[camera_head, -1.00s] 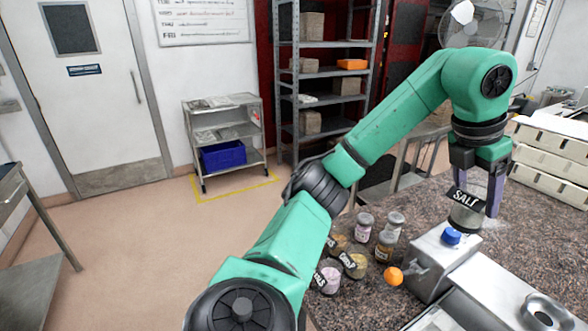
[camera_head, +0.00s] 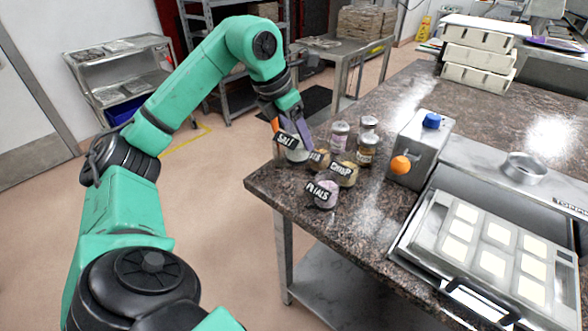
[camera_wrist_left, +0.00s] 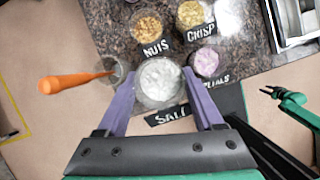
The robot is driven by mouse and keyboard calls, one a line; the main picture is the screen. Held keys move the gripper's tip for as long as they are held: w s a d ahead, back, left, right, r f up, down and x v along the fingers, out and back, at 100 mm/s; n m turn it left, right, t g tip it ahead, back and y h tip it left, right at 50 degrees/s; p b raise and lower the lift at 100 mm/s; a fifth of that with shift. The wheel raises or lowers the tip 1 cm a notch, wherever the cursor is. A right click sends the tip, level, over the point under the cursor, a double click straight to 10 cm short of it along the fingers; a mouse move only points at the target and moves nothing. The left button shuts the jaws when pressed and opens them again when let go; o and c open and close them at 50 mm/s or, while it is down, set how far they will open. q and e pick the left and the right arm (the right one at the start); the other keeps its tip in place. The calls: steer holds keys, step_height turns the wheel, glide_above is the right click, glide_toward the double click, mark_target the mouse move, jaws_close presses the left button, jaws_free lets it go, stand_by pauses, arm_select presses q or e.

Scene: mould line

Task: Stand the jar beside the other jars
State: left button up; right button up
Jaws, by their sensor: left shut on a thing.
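The salt jar (camera_head: 297,156), with a white filling and a black "SALT" label, is between the purple fingers of my left gripper (camera_head: 294,142), which is shut on it. In the left wrist view the jar (camera_wrist_left: 160,82) is seen from above, its mouth open. It is upright at the counter's left end, beside the nuts jar (camera_wrist_left: 148,26). I cannot tell whether its base touches the counter. The crisp jar (camera_head: 347,174) and the pink-filled petals jar (camera_head: 326,194) stand close by to the right and front.
Lidded jars (camera_head: 340,136) stand behind the open ones. A grey dispenser (camera_head: 418,150) with an orange knob is to their right. The counter edge (camera_head: 262,190) is near. A mould tray (camera_head: 490,250) is at right.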

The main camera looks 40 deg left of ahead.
arm_select(q)
step_height(320, 180, down, 8)
steer(key=b, duration=0.2)
steer(key=shift+s+f+b, duration=0.1)
steer(key=shift+f+b, duration=0.1)
steer(key=shift+b, duration=0.15)
steer(key=shift+f, duration=0.15)
steer(key=shift+a, duration=0.1)
arm_select(e)
steer(key=f, duration=0.1)
steer(key=a+f, duration=0.1)
steer(key=f, duration=0.1)
steer(key=shift+s+a+f, duration=0.1)
steer(key=shift+a+f, duration=0.1)
steer(key=shift+f, duration=0.05)
arm_select(q)
steer(key=o, duration=1.4)
steer(key=shift+f, duration=0.1)
steer(key=shift+o, duration=0.2)
arm_select(e)
steer(key=shift+d+f, duration=0.15)
steer(key=shift+d, duration=0.1)
